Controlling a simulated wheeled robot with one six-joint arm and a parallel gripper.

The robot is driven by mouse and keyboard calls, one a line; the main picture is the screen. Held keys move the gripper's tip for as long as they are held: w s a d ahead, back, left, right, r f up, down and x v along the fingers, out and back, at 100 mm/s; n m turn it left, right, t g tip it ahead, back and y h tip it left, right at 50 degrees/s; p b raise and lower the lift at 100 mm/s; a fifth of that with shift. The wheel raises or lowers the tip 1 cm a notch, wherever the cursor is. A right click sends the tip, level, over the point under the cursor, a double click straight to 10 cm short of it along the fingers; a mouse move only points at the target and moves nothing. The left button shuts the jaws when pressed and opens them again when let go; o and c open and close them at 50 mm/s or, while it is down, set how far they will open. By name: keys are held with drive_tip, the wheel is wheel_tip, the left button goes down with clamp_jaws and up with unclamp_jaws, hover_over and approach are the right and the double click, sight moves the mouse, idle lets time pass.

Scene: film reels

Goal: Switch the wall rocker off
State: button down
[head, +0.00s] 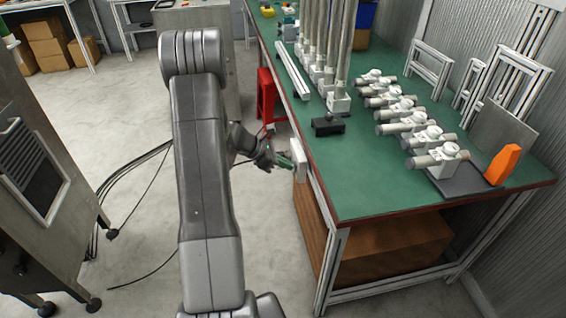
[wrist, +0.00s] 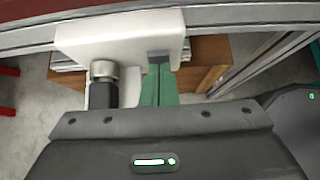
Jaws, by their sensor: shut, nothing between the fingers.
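A white switch box (head: 299,159) is mounted at the left edge of the green table. In the wrist view the box (wrist: 120,38) fills the upper middle, with a round metal and black knob (wrist: 103,82) on its left part. A small dark grey piece (wrist: 158,56), which looks like the rocker, sits at its lower right. My gripper (head: 284,160) is beside the box, its green fingers shut and empty. In the wrist view the fingertips (wrist: 160,70) are right at the grey piece and partly cover it. I cannot tell whether they touch, or which way the rocker is tipped.
The green tabletop (head: 365,190) holds a black block (head: 328,126), several white and grey fittings and an orange wedge (head: 503,164). A brown wooden box (head: 390,252) is under the table. A red stool (head: 266,97) stands behind my gripper. Cables lie on the open floor at left.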

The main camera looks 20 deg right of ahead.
drive_tip(key=shift+r+p, duration=0.55)
drive_tip(key=shift+r, duration=0.2)
drive_tip(key=shift+a, duration=0.1)
drive_tip(key=p+v, duration=0.2)
drive_tip(key=v, duration=1.1)
drive_tip(key=shift+d+r, duration=0.2)
drive_tip(key=shift+r, duration=0.1)
drive_tip(key=shift+f, duration=0.1)
